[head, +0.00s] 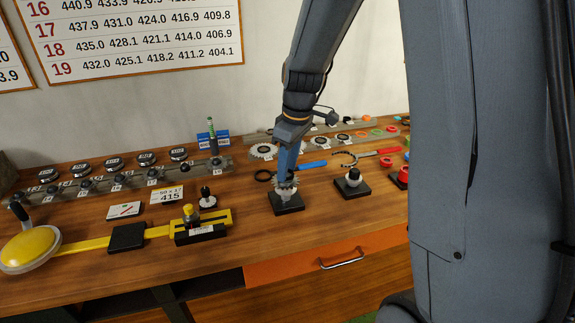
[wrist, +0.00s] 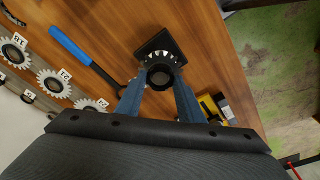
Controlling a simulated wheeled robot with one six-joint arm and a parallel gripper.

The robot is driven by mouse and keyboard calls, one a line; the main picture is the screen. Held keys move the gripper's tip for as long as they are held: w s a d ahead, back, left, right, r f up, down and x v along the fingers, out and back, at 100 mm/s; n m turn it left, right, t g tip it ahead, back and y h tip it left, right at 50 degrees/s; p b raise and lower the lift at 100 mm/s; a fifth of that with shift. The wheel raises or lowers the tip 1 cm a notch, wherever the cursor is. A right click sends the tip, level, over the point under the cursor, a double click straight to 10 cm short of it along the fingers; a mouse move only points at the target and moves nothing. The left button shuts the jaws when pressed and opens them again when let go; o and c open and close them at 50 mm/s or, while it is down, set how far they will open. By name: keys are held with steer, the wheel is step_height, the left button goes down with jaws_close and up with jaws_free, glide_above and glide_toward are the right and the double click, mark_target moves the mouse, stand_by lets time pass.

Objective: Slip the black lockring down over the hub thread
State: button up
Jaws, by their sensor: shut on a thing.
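My gripper (head: 286,180) points down over a hub on a black square base (head: 289,206). In the wrist view its two blue fingers (wrist: 159,82) are closed on the black lockring (wrist: 160,76). The ring is directly over the hub, and a toothed silver sprocket (wrist: 171,57) shows around its far side. The hub's black base (wrist: 150,44) extends beyond it. The hub thread is hidden by the ring and fingers, so I cannot tell whether the ring is around it or just above.
A blue-handled tool (head: 312,165) lies behind the base, and a second black stand (head: 353,186) is to the right. A yellow gauge (head: 185,230) lies to the left. Racked sprockets (head: 265,150) line the back. Bare wood lies in front of the base.

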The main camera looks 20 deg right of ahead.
steer(key=shift+f, duration=0.15)
steer(key=o, duration=1.1)
steer(key=shift+s+d+r+b, duration=0.15)
steer(key=shift+r+b, duration=0.25)
steer(key=shift+r, duration=0.9)
steer(key=shift+s+d+r+b, duration=0.15)
steer(key=shift+r+b, duration=0.2)
steer(key=shift+r, duration=0.95)
steer(key=shift+s+d+r+b, duration=0.15)
steer(key=shift+r+b, duration=0.25)
steer(key=shift+r, duration=0.9)
steer(key=s+f+m+b, duration=0.1)
steer(key=s+f+m, duration=0.2)
steer(key=s+f, duration=0.1)
steer(key=s+f+m+b, duration=0.1)
steer(key=s+f+m, duration=0.2)
steer(key=s+f, duration=0.2)
steer(key=s+a+f+m+h+b, duration=0.1)
steer(key=s+f+m, duration=0.2)
steer(key=s+f, duration=0.2)
steer(key=shift+s, duration=1.1)
